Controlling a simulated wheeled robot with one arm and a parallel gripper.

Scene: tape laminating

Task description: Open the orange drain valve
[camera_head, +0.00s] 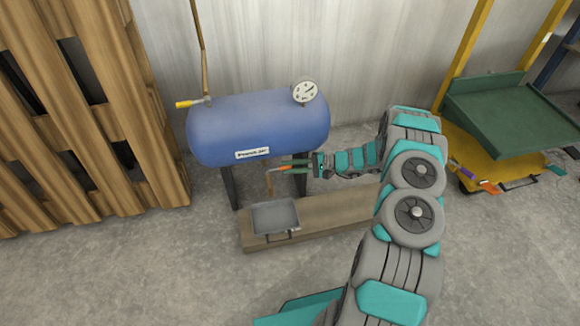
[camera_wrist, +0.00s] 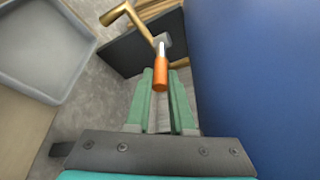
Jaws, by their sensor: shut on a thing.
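The orange drain valve handle (camera_wrist: 160,76) shows in the wrist view, with a silver stem joining a brass pipe (camera_wrist: 132,15). My gripper (camera_wrist: 162,80) has its two green fingers on either side of the orange handle and is shut on it. In the head view the orange handle (camera_head: 284,169) is small, at the tips of my gripper (camera_head: 290,166), under the blue tank (camera_head: 258,125). The bent drain pipe (camera_head: 269,182) hangs down left of the handle. The wrist view does not show the pipe's outlet clearly.
A grey metal tray (camera_head: 275,216) sits on a wooden plank (camera_head: 330,215) below the drain pipe. The tank stands on dark legs (camera_head: 229,186). A wooden pallet (camera_head: 130,100) stands left.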

